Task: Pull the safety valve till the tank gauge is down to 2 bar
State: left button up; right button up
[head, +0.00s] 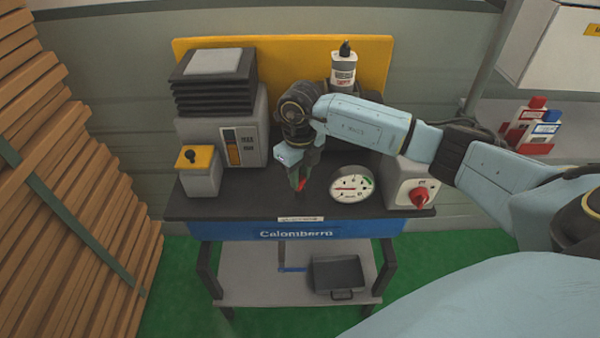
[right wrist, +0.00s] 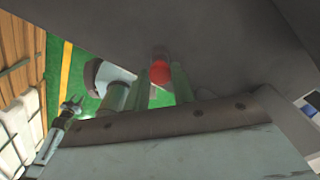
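The tank gauge (head: 352,186), a round white dial with coloured marks, stands on the dark bench top; its reading is too small to make out. My right gripper (head: 302,174) reaches in from the right and points down just left of the gauge. A small red piece (head: 301,184), seemingly the safety valve's pull, shows at its fingertips. In the right wrist view the red piece (right wrist: 160,72) sits between the two fingers and fills the gap, so the gripper looks shut on it. The valve body is hidden.
A grey box with a red knob (head: 419,196) stands right of the gauge. A grey machine (head: 222,125) and a yellow-topped box (head: 198,172) are at left. A bottle (head: 343,70) stands behind my arm. Stacked planks (head: 60,190) line the left side.

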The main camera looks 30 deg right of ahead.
grip_shut()
jog(key=shift+r+p, duration=0.5)
jog(key=shift+r, duration=0.45)
jog(key=o, duration=0.8)
grip_release()
jog(key=shift+f, duration=0.15)
notch_tip(320, 180, up, 14)
jog(key=shift+f, duration=0.25)
